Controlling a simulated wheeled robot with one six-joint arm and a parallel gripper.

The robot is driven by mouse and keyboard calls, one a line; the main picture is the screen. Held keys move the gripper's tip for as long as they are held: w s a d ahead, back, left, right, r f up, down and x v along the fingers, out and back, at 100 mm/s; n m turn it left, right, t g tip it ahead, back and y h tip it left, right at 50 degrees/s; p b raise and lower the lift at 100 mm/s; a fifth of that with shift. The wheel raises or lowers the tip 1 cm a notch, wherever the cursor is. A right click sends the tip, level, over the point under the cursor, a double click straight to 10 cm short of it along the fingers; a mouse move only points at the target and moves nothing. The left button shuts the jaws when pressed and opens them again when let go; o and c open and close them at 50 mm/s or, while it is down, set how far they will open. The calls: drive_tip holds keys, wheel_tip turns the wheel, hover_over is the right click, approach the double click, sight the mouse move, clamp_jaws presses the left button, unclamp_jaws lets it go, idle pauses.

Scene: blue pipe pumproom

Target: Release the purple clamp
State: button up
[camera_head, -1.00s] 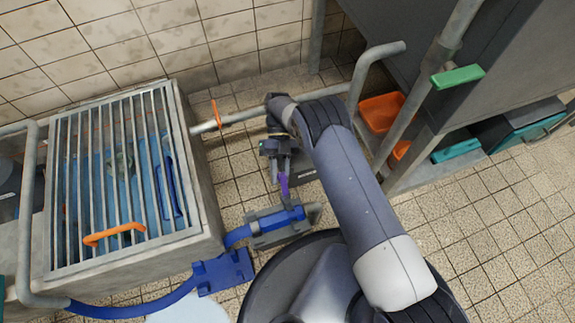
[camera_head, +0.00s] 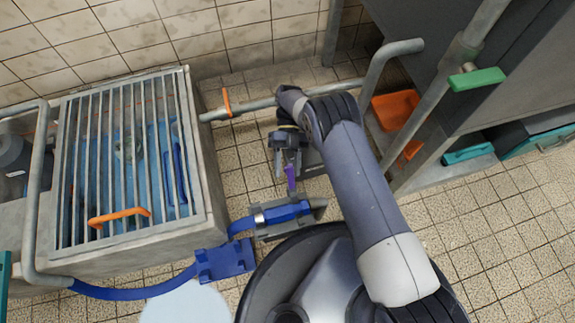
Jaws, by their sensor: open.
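The purple clamp (camera_head: 291,177) shows as a small upright purple piece just behind the blue pipe coupling (camera_head: 285,212) in its grey holder. Its lower end comes close to the holder; whether they touch is hard to tell. My gripper (camera_head: 286,168) reaches down over the clamp from behind, with its fingers parted. The clamp's upper end is at the right fingertip, and the left finger stands apart from it. Any contact is too small to make out.
A rail (camera_head: 345,88) runs behind my arm. A blue hose (camera_head: 150,292) curves at the front. Tiled floor is free at the right.

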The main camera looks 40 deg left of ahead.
wheel_tip(320, 180, up, 10)
drive_tip(key=p, duration=0.9)
idle(0.3)
wheel_tip(320, 180, down, 10)
drive_tip(key=b, duration=0.9)
drive_tip(key=shift+r, duration=0.15)
